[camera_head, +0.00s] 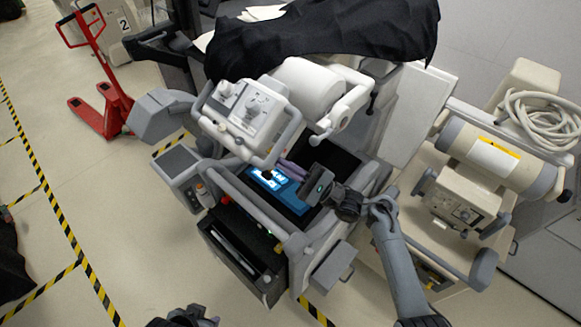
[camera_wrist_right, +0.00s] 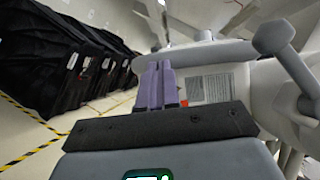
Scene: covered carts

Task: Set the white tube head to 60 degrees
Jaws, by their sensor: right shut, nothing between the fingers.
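The white tube head (camera_head: 248,112) hangs over the middle cart, with a control panel, a grey handle frame and a white cylinder (camera_head: 308,88) behind it. It looks tilted; I cannot read its angle. My right gripper (camera_head: 288,168) is just below and right of the panel, above the cart's blue-lit screen. Its purple fingers (camera_wrist_right: 155,84) are shut and empty. In the right wrist view they point at a white housing with a printed label (camera_wrist_right: 210,87); contact cannot be told. A dark part of my left arm shows at the bottom edge, its fingers hidden.
A black cover (camera_head: 320,35) drapes over the back of the cart. A beige cart (camera_head: 480,190) with a second tube head (camera_head: 465,210) and a coiled hose stands on the right. A red pallet jack (camera_head: 100,95) is at the left.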

